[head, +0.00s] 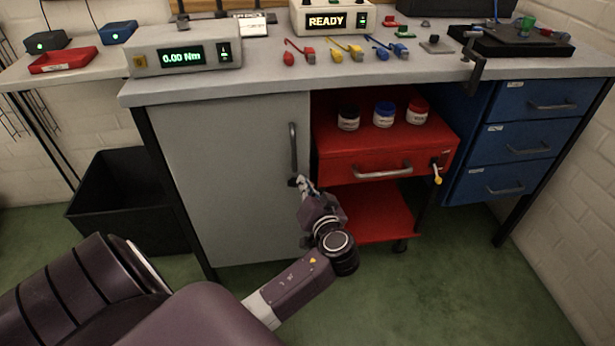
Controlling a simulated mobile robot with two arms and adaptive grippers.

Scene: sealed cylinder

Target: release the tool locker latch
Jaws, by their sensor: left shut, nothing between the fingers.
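The tool locker is the grey cabinet under the left part of the bench, and its door (225,185) is closed. A dark vertical bar handle (293,148) is fixed near the door's right edge. Just below it is a small dark part (292,182) that looks like the latch. My left gripper (301,182) is shut and empty, its fingertips at the door's right edge beside this part. I cannot tell whether they touch it, and the gripper hides some of that edge. My right gripper is not in view.
A red tool cart (385,150) with several jars stands right of the locker, close to my left gripper. Blue drawers (520,148) are further right. A black bin (125,200) stands left. The bench top (270,75) overhangs the door. Green floor in front is clear.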

